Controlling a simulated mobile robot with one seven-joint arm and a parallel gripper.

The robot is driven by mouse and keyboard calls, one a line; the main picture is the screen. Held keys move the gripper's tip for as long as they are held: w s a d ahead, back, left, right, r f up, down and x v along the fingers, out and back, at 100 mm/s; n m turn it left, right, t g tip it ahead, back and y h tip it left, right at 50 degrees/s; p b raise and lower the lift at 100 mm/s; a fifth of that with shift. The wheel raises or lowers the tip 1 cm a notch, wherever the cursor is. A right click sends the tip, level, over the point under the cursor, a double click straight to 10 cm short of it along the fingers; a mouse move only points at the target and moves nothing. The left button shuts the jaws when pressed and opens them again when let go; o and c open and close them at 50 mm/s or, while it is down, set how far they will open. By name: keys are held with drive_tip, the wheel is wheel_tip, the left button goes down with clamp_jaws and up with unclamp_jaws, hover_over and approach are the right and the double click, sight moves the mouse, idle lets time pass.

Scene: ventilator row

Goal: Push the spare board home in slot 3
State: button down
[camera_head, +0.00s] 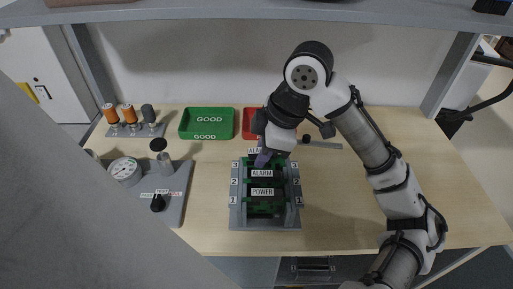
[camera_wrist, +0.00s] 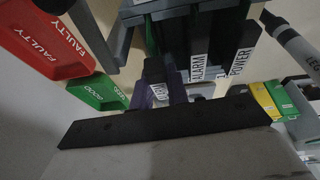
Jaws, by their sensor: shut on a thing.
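The rack (camera_head: 236,213) stands on the bench with slots numbered 1 to 3 from front to back. A board labelled POWER (camera_head: 262,191) sits in slot 1 and one labelled ALARM (camera_head: 262,173) in slot 2. My gripper (camera_head: 264,154) is over slot 3, shut on a purple board (camera_head: 262,160), the spare board. The purple board also shows in the wrist view (camera_wrist: 178,86), beside the ALARM board (camera_wrist: 200,66) and the POWER board (camera_wrist: 240,61). My gripper hides most of it, so its depth in the slot cannot be told.
A green GOOD tray (camera_head: 208,136) and a red tray (camera_head: 250,136), partly behind my arm, stand behind the rack. A gauge panel (camera_head: 172,207) with a dial and knob lies at left. Orange and grey cylinders stand at back left. The right bench is clear beyond my arm.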

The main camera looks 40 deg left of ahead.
drive_tip(key=f, duration=0.2)
drive_tip(key=f+g, duration=0.1)
drive_tip(key=shift+s+f, duration=0.25)
drive_tip(key=shift+f, duration=0.05)
drive_tip(key=c, duration=1.3)
unclamp_jaws()
drive_tip(key=shift+r, duration=0.1)
drive_tip(key=p+v, duration=0.2)
drive_tip(key=p, duration=0.1)
drive_tip(key=shift+w+r, duration=0.35)
drive_tip(key=r+p, duration=0.3)
drive_tip(key=shift+d+r+p, duration=0.25)
drive_tip(key=shift+d+p, duration=0.05)
drive_tip(key=shift+p, duration=0.1)
drive_tip(key=shift+r, duration=0.25)
drive_tip(key=shift+a+r, duration=0.1)
drive_tip(key=shift+a, duration=0.05)
